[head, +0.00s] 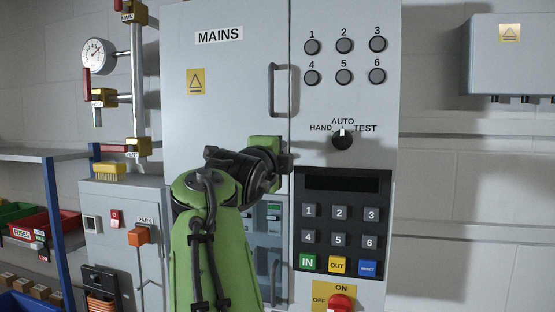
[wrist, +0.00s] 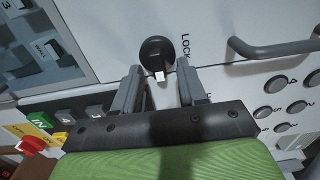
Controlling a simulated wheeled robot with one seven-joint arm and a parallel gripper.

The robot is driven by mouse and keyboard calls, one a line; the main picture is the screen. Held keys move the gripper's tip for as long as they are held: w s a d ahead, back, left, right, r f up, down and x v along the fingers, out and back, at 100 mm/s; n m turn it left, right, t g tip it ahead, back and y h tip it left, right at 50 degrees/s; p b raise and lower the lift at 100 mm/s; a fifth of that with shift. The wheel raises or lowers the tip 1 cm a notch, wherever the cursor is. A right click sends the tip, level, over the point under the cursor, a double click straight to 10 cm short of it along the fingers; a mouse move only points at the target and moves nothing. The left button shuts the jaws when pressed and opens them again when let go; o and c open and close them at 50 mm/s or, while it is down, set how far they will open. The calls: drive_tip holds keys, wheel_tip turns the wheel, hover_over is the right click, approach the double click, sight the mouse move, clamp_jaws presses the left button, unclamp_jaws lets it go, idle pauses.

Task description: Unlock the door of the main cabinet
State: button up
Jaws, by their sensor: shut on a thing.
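The main cabinet door (head: 225,100) is grey, marked MAINS, and looks closed. Its grey bar handle (head: 278,90) also shows at the right in the wrist view (wrist: 272,47). In the wrist view, a round black lock knob (wrist: 156,50) with a white pointer sits beside the LOCK lettering (wrist: 186,46). The pointer faces down in that view, toward my palm. My gripper (wrist: 158,72) has its two grey fingers on either side of the knob, shut on it. In the head view my gripper (head: 284,156) is below the handle, and my arm hides the knob.
Right of the door are a HAND/AUTO/TEST selector (head: 342,140), a keypad (head: 341,225) and a red switch (head: 340,302). Below the door is a blue-grey panel (head: 268,240). A gauge and pipes (head: 98,56) stand at the left, above a PARK box (head: 125,205).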

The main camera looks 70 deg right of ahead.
idle(0.3)
drive_tip(key=o, duration=1)
drive_tip(key=shift+o, duration=0.2)
drive_tip(key=shift+a, duration=0.1)
drive_tip(key=s+a+b, duration=0.1)
drive_tip(key=s+a, duration=0.1)
drive_tip(key=a, duration=1.3)
drive_tip(key=shift+s+a, duration=0.15)
drive_tip(key=shift+s, duration=0.1)
